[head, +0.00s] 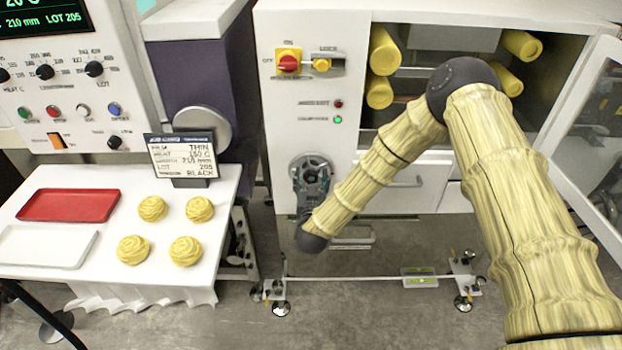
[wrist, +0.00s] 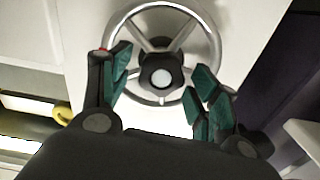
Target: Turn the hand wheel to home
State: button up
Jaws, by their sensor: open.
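The hand wheel (wrist: 162,78) fills the upper middle of the wrist view. It has a silver rim, several spokes and a dark hub with a pale round centre, against a white panel. A small red spot shows at the left of the rim, beside my left finger. My gripper (wrist: 160,66) is open, its dark fingers with green pads to either side of the hub and overlapping the rim in the picture. I cannot tell whether they touch it. In the head view my gripper (head: 311,172) is at the white cabinet's front and hides most of the wheel.
The white cabinet (head: 274,120) carries a red and yellow switch (head: 288,63) and lamps. Its glass door (head: 590,140) stands open at the right. At the left, a white table (head: 70,185) holds a red tray (head: 68,205), a white tray (head: 45,247), several yellow nests and a sign (head: 182,157).

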grip_shut()
